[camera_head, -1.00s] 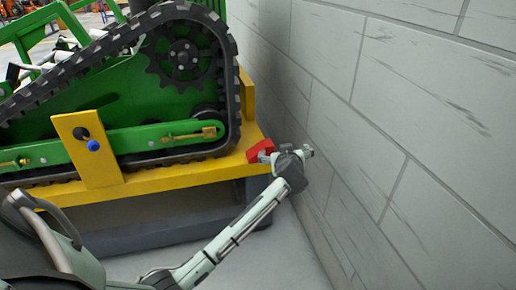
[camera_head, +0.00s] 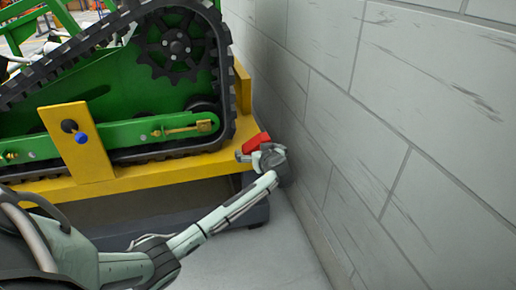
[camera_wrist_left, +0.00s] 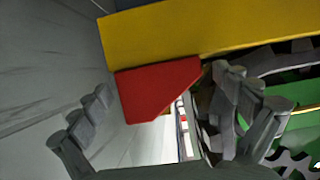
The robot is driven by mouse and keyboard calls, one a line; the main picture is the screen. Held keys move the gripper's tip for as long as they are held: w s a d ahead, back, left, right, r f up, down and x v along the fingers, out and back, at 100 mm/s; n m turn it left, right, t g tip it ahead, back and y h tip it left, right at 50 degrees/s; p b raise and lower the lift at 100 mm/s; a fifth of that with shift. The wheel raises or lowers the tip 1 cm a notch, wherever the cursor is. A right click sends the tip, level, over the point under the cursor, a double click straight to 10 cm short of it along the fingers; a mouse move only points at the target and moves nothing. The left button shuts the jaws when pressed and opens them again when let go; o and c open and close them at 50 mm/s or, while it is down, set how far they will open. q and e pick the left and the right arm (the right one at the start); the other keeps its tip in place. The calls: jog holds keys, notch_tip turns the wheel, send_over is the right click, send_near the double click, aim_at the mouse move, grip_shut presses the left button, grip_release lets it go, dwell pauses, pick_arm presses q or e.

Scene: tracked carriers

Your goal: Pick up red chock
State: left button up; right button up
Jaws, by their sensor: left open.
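The red chock (camera_head: 256,142) sits on the right end of the yellow platform (camera_head: 190,163), beside the rear of the tracked carrier. My left gripper (camera_head: 262,157) is right at the chock and partly covers it in the head view. In the left wrist view the red chock (camera_wrist_left: 155,90) lies ahead, between the two spread fingers of my left gripper (camera_wrist_left: 165,115). A gap shows between the left finger and the chock; the right finger is close to its right end, and I cannot tell if it touches. My right gripper is not in view.
A green tracked carrier (camera_head: 130,100) with black tracks stands on the platform. A yellow upright plate (camera_head: 78,143) with a blue knob is at the platform's front. A grey block wall (camera_head: 400,120) rises close on the right. Some grey floor (camera_head: 270,255) is clear below.

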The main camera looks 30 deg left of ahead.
pick_arm(q)
jog(key=shift+c, duration=0.6)
jog(key=c, duration=1.2)
jog(key=shift+r, duration=0.1)
jog(key=shift+c, duration=0.7)
